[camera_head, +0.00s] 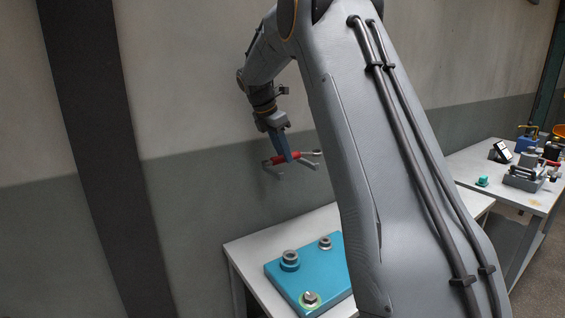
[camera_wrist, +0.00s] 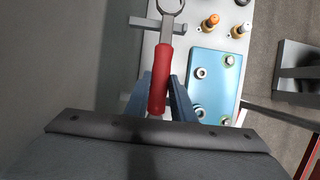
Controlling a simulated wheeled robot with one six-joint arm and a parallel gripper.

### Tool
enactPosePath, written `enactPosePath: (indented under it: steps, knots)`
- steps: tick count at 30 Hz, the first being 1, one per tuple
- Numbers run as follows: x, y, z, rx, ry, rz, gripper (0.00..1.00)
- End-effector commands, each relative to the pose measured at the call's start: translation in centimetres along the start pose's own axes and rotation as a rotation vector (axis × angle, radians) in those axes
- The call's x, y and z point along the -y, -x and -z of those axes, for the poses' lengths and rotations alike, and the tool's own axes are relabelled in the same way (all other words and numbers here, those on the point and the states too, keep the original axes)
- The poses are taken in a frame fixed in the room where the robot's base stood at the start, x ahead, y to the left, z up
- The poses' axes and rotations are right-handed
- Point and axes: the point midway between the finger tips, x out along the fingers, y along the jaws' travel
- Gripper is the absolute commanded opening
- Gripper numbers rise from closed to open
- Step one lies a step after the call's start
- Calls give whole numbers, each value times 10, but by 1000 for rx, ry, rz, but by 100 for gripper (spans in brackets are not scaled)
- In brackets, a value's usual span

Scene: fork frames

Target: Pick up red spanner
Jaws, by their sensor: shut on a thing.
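In the head view my gripper (camera_head: 287,158) holds the red spanner (camera_head: 279,161) in the air, above and behind the table and close to the wall. Part of the spanner is hidden by the fingers in the head view.
A white table (camera_head: 247,258) below carries a blue plate (camera_head: 277,272) with several nut or bolt fittings. In the wrist view, a grey bar (camera_wrist: 143,22) and orange-topped fittings (camera_wrist: 211,21) show near the plate. Another table (camera_head: 474,160) with tools stands at the right.

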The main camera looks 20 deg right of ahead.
Motion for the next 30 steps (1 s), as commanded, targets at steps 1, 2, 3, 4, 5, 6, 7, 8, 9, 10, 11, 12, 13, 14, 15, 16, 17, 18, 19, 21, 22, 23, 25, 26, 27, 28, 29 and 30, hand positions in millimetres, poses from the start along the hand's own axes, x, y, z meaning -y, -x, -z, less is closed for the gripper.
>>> enactPosePath:
  steps: [1,2,3,4,5,6,7,8,9,10,11,12,13,14,15,16,17,18,19,21,22,23,25,26,27,28,29,30]
  knots:
    - [-1,7,-3,1,-3,-4,0]
    - [-1,11,-5,2,-3,-4,0]
    - [-1,16,-7,1,-2,-3,0]
    - [-1,20,-8,1,-1,-3,0]
    - [-1,23,-10,1,-1,-3,0]
    - [-1,28,-12,1,-2,-3,0]
    - [-1,32,-14,1,-3,-3,0]
    - [-1,36,-15,1,-3,-3,0]
    - [-1,41,-17,0,-2,-3,0]
    - [-1,45,-19,0,-2,-4,0]
    - [4,44,-18,0,-1,-1,0]
    - [9,43,-18,-1,-1,0,0]
    - [12,43,-18,0,-1,0,0]
    - [16,43,-18,0,-1,0,0]
    - [20,43,-18,0,-1,0,0]
    - [24,43,-18,0,-1,0,0]
    - [28,43,-18,0,-1,-1,0]
    - [34,43,-18,0,-1,-1,0]
    - [39,43,-18,0,-2,-1,0]
    - [53,42,-18,0,-2,0,0]
    - [59,42,-18,0,-3,-1,0]
    - [66,42,-18,0,-3,0,0]
    - [83,42,-18,1,-3,-2,0]
    - [90,42,-17,1,-3,-1,0]
    - [100,42,-18,1,-4,-2,0]
    - [108,42,-18,1,-3,-1,0]
    - [115,42,-17,0,-3,0,0]
    - [125,42,-18,1,-3,-1,0]
